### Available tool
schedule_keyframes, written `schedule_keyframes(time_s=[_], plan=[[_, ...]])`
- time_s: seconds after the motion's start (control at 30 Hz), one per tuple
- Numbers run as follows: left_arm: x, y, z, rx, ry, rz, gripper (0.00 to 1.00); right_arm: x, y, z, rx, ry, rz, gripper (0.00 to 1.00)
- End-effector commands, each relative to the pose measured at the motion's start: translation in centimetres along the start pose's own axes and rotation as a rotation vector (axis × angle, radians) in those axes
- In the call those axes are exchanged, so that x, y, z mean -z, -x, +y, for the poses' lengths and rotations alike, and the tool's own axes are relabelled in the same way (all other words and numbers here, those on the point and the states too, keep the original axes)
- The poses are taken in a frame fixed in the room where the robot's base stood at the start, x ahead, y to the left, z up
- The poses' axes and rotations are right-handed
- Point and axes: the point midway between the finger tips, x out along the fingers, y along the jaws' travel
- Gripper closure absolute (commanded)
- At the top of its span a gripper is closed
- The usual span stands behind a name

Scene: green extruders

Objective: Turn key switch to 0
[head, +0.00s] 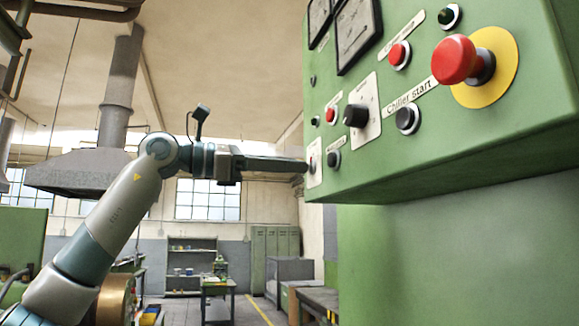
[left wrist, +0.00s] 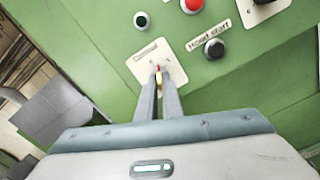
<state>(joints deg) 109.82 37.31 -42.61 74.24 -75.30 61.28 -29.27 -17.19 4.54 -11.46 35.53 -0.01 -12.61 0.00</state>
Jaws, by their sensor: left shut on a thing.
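The key switch (left wrist: 158,72) sits on a white plate (left wrist: 150,62) on the green panel, with a red part showing at the fingertips in the left wrist view. In the head view its plate (head: 315,165) is at the panel's lower left edge. My left gripper (head: 304,166) reaches it from the left; it also shows in the left wrist view (left wrist: 159,80). Its fingers are close together and shut on the key, which they mostly hide. I cannot read the switch's position marks. My right gripper is not in view.
The green panel (head: 450,130) carries a large red emergency button (head: 454,60), a black knob (head: 356,115), a black "Chiller start" button (head: 407,119) and several other buttons. In the left wrist view, a black "Hood start" button (left wrist: 214,48) is right of the key plate.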

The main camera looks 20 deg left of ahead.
Motion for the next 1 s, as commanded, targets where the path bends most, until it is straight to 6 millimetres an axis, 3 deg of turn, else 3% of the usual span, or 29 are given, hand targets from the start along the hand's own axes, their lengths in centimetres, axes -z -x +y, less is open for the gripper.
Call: schedule_keyframes(time_s=[0.5, 1.0], plan=[[0.08, -0.01, 0.00, 0.001, 0.376, 0.002, 1.00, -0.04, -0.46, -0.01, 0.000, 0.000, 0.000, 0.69], [0.06, -0.01, 0.04, 0.000, 0.438, 0.001, 1.00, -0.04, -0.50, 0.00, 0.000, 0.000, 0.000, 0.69]])
